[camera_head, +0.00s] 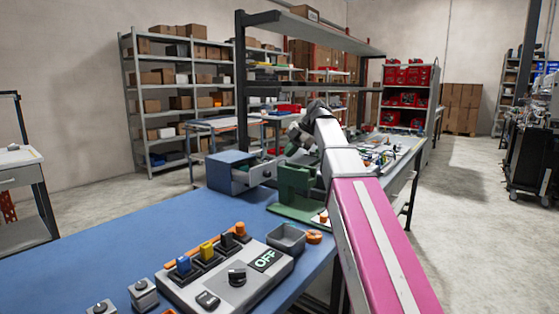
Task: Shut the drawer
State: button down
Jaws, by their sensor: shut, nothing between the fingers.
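A small blue cabinet (229,169) stands at the back edge of the blue bench. Its pale grey drawer (252,177) sticks out to the right, open, with a small dark knob on its front. My arm reaches in from the lower right and bends down beyond the green fixture. My gripper (291,150) is small and dark there, to the right of the drawer and a little above it, apart from it as far as I can tell. It looks shut and empty; its fingertips are hard to make out.
A green fixture (296,190) stands just right of the drawer front, close to my arm. A control box (225,275) with coloured switches and an OFF display sits in front, beside a grey tray (287,238). The blue bench top (120,240) is clear at left.

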jog(key=x, duration=0.9)
jog(key=shift+w, duration=0.1)
jog(key=w+a, duration=0.4)
jog(key=a, duration=0.1)
jog(key=w+a, duration=0.2)
jog(key=a, duration=0.1)
jog(key=shift+w+r, duration=0.1)
jog(key=shift+w, duration=0.1)
jog(key=shift+a, duration=0.15)
jog(key=shift+w, duration=0.1)
